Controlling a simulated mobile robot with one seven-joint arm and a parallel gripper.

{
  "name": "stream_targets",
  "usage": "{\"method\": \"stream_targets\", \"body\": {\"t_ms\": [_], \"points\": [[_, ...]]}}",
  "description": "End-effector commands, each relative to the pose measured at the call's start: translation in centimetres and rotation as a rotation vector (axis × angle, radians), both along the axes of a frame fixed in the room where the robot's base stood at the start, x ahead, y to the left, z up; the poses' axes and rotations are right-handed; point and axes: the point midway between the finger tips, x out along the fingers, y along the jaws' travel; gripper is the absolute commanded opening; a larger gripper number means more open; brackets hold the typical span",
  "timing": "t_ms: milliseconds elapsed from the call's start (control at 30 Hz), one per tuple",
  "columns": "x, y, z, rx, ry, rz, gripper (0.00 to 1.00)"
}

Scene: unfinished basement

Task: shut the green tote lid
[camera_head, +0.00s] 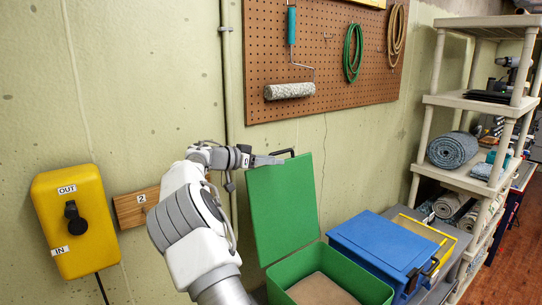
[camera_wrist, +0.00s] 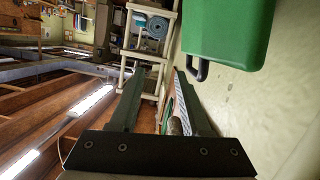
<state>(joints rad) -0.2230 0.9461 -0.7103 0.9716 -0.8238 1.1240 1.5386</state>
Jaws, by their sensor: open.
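The green tote (camera_head: 372,284) stands at the bottom of the head view, with a flat tan surface showing inside it. Its green lid (camera_head: 282,208) stands raised, nearly upright, in front of the wall. A black handle (camera_head: 283,153) sits on the lid's top edge. My gripper (camera_head: 272,160) is at the lid's upper left corner, near the handle; contact cannot be told. In the wrist view, my gripper (camera_wrist: 159,72) is open with nothing held between its fingers. The lid (camera_wrist: 230,28) and its handle (camera_wrist: 200,70) are to the right, outside the fingers.
A blue tote (camera_head: 385,245) with a closed top stands right of the green one, with a yellow-rimmed tote (camera_head: 440,236) beyond it. A yellow box (camera_head: 76,220) and a pegboard (camera_head: 325,60) are on the wall. A shelf unit (camera_head: 462,100) stands right.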

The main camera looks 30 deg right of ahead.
Motion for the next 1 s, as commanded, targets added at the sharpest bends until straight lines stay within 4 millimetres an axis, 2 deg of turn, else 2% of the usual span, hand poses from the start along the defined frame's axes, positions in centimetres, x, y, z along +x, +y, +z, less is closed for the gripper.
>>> {"method": "stream_targets", "body": {"t_ms": [33, 200, 400, 533, 800, 1000], "points": [[1.3, 0.7, -0.4, -0.05, -0.016, 0.01, 0.47], [4.0, 2.4, -0.7, -0.17, -0.081, 0.038, 0.47], [5.3, 3.2, -0.9, -0.226, -0.115, 0.06, 0.47], [5.5, 1.9, -0.8, -0.23, -0.117, 0.06, 0.47], [6.1, -2.3, -0.7, -0.229, -0.116, 0.061, 0.47], [6.3, -3.8, -0.9, -0.228, -0.116, 0.062, 0.47]]}}
